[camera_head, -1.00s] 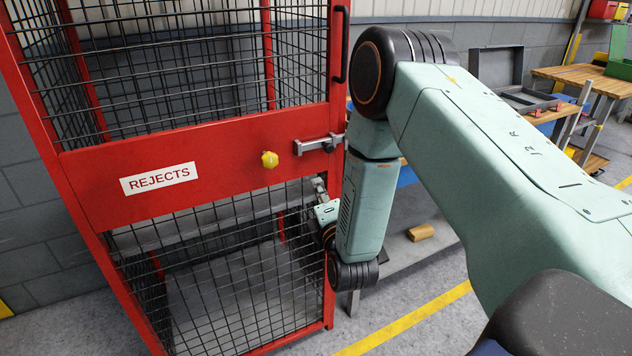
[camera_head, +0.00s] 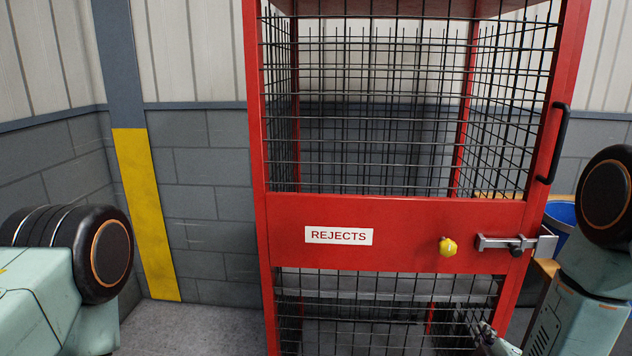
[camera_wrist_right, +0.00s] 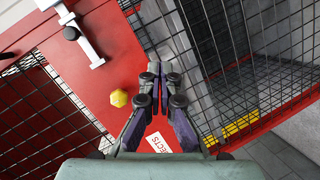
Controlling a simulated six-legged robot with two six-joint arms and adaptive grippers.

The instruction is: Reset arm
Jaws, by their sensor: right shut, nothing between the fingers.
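My right gripper (camera_head: 484,330) is partly in view low at the right in the head view, in front of the cage's lower mesh. In the right wrist view (camera_wrist_right: 163,72) its fingers are together and empty, with the red cage door behind them. The red REJECTS cage (camera_head: 400,225) stands upright with its door panel facing me. A yellow knob (camera_head: 447,247) and a metal latch bar (camera_head: 507,244) are on the panel. The knob also shows in the wrist view (camera_wrist_right: 119,98), left of the fingers and apart from them. My left gripper is out of view; only part of its arm shows.
A black handle (camera_head: 556,145) is on the cage's right post. A grey block wall (camera_head: 205,200) and a post with a yellow lower part (camera_head: 146,215) stand behind. A blue bin (camera_head: 562,214) is partly hidden at right. Bare floor (camera_head: 190,328) lies left of the cage.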

